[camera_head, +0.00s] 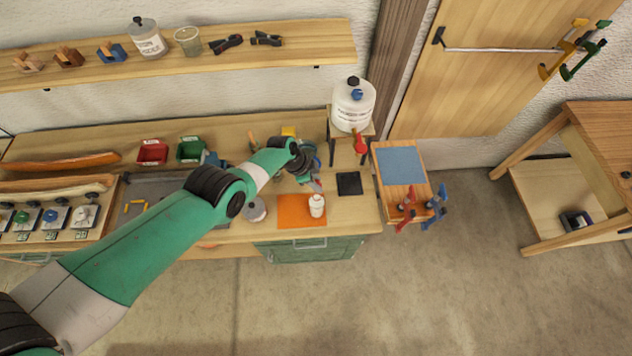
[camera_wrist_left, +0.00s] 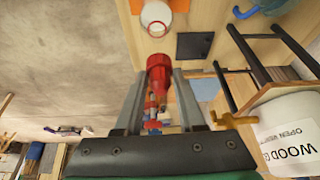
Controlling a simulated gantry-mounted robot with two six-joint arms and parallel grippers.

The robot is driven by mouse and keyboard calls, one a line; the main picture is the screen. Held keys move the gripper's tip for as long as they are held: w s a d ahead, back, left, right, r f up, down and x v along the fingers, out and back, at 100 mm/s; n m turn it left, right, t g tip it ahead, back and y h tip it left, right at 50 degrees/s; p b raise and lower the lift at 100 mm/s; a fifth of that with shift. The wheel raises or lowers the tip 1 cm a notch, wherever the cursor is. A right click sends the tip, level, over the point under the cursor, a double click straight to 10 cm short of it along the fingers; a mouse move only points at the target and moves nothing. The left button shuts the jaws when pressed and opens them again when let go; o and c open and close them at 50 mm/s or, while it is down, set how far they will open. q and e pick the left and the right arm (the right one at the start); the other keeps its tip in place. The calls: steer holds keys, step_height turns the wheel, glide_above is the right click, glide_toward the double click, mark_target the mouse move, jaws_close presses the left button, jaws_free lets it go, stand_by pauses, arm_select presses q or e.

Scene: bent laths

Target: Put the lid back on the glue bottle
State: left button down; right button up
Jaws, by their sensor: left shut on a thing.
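The glue bottle (camera_head: 317,206) is small and white and stands upright on the orange mat (camera_head: 288,216). In the left wrist view its round open top (camera_wrist_left: 156,17) shows at the upper edge, with no lid on it. My left gripper (camera_head: 314,184) is shut on the red lid (camera_wrist_left: 159,70), which sits between its two fingers. In the head view the gripper and lid are close by the bottle's top; in the wrist view a small gap shows between lid and bottle. My right gripper is not in view.
A black square pad (camera_head: 349,183) lies right of the mat, and a round tin (camera_head: 255,209) stands to its left. A large white wood glue container (camera_head: 353,106) stands on a raised stand behind. Red (camera_head: 152,152) and green (camera_head: 191,149) bins stand at the bench's back.

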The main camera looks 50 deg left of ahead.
arm_select(q)
steer(key=shift+f+b, duration=2.45)
steer(key=shift+f, duration=0.3)
steer(key=shift+f, duration=0.1)
steer(key=shift+c, duration=2.2)
jaws_free()
steer(key=shift+o, duration=0.2)
steer(key=o, duration=0.4)
